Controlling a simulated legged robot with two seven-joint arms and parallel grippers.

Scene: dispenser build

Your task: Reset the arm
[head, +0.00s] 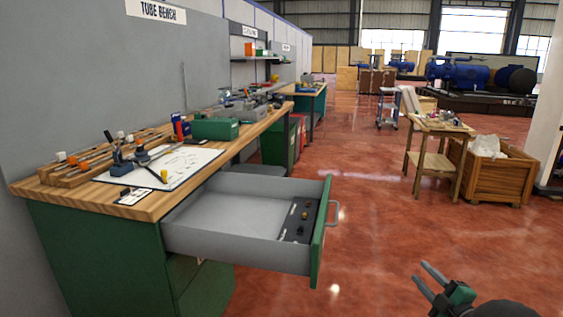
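My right gripper (428,281) shows at the bottom right, over the open red floor. Its two grey fingers are spread apart with nothing between them. It is to the right of the open drawer (230,243) and apart from it. The drawer is pulled out of the green workbench (95,255). It holds a dark tray (298,221) with small parts near its front panel. My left gripper is not in view.
The wooden bench top (130,205) carries a white sheet (165,164), tools, a wooden rack and a green box (215,129). A small wooden table (436,128) and a wooden crate (489,176) stand at the right. The floor between is clear.

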